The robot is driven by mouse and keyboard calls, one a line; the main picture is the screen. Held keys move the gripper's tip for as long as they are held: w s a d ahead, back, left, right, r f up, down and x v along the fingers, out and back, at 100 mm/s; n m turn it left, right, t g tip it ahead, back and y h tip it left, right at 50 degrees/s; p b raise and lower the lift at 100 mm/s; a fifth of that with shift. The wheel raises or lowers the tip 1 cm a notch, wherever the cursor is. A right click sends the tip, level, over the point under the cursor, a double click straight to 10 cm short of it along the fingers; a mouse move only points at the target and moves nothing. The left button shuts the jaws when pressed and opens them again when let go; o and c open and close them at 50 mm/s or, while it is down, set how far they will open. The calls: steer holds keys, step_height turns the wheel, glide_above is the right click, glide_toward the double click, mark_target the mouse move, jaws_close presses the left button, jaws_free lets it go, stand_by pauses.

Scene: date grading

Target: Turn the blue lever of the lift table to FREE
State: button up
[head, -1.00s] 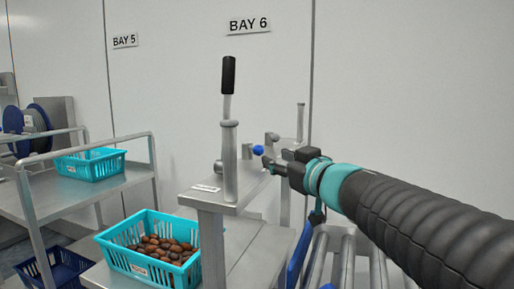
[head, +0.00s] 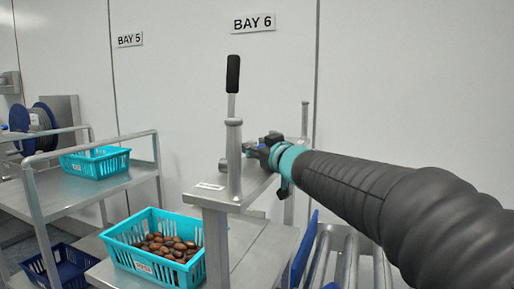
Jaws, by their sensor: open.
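The lift table (head: 222,199) stands in the middle, a grey metal frame with a small label on its top plate. An upright black-handled bar (head: 232,75) rises from a post on its near corner. My gripper (head: 251,148) is at the table's top plate, just right of that post, its fingers pointing left. It is small and partly covered by my own arm, and I see nothing held in it. The blue lever's round knob cannot be made out now; my gripper is where it showed before. I cannot tell whether they touch.
A turquoise crate of dates (head: 122,250) sits at the table's lower front. A metal cart (head: 60,196) with another turquoise crate (head: 68,163) stands at left, a dark blue crate (head: 72,270) below. Rollers (head: 345,262) lie at right under my arm. The wall is close behind.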

steer(key=shift+a, duration=0.1)
jaws_close()
steer(key=shift+w+d+n+g+y, duration=0.15)
steer(key=shift+d+n+g+y, duration=0.15)
steer(key=shift+y, duration=0.1)
stand_by(0.6)
steer(key=shift+d+n+y, duration=0.1)
steer(key=shift+n+y, duration=0.2)
steer(key=shift+y, duration=0.1)
steer(key=shift+w+d+n+g+y, duration=0.15)
steer(key=shift+w+n+g+y, duration=0.05)
steer(key=shift+n+g+y, duration=0.75)
steer(key=shift+w+d+r+n+g+y, duration=0.1)
steer(key=shift+w+n+g+y, duration=0.1)
steer(key=shift+n+g+y, duration=0.9)
steer(key=shift+w+d+n+g+y, duration=0.15)
steer(key=shift+n+g+y, duration=0.5)
steer(key=shift+g, duration=0.7)
steer(key=shift+n+g, duration=0.3)
steer(key=shift+g, duration=0.1)
steer(key=shift+a+r+y, duration=0.1)
steer(key=shift+y, duration=0.2)
